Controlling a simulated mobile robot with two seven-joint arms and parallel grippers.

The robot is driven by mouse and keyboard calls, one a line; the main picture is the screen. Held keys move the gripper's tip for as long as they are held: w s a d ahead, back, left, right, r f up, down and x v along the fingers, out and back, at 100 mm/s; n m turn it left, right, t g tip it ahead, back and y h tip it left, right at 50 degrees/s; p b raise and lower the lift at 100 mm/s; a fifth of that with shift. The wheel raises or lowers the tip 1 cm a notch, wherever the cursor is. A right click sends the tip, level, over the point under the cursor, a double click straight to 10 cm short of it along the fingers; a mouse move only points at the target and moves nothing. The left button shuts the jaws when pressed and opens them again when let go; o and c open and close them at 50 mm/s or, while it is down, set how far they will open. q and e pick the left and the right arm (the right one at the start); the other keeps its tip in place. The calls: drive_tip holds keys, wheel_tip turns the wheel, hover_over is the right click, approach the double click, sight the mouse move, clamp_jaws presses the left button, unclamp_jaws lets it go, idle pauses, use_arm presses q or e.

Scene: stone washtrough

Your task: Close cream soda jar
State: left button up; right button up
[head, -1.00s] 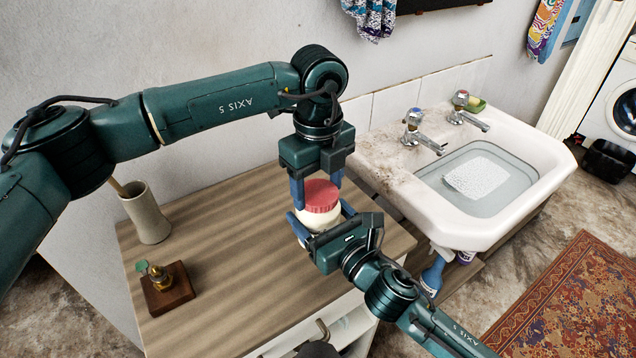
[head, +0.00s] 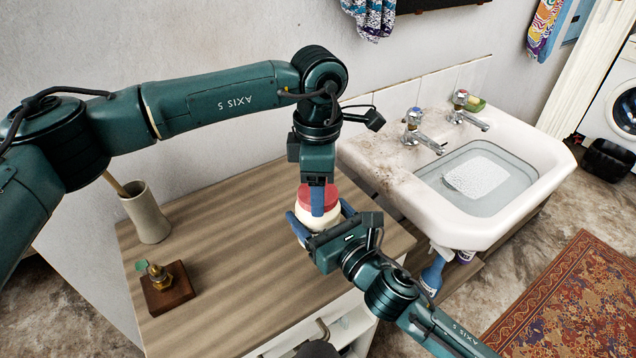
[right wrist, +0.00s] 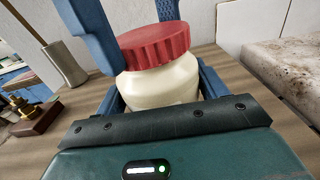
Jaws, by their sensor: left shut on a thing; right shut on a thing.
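The cream soda jar is a cream-white jar (head: 304,215) with a ribbed red lid (head: 303,195). It stands on the wooden counter top. My left gripper (head: 318,200) comes down from above and is shut on the red lid, one blue finger in front of it. My right gripper (head: 322,220) reaches in low from the front right and is shut around the jar body. In the right wrist view the lid (right wrist: 153,46) sits on top of the jar (right wrist: 158,86), with the left gripper's blue fingers beside and behind it. The threads are hidden.
A beige vase (head: 147,213) and a small brass piece on a wooden block (head: 167,290) stand on the left of the counter (head: 235,260). A stone basin (head: 385,165) with taps and water adjoins at right. The counter's middle is clear.

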use_arm(q)
drive_tip(key=m, duration=0.4)
drive_tip(key=shift+m, duration=0.3)
drive_tip(key=m, duration=0.3)
drive_tip(key=o, duration=1.2)
drive_tip(key=shift+r, duration=0.1)
wheel_tip(320, 180, up, 12)
drive_tip(key=shift+f, duration=0.1)
use_arm(e)
drive_tip(key=o, duration=2)
drive_tip(key=shift+c, duration=0.2)
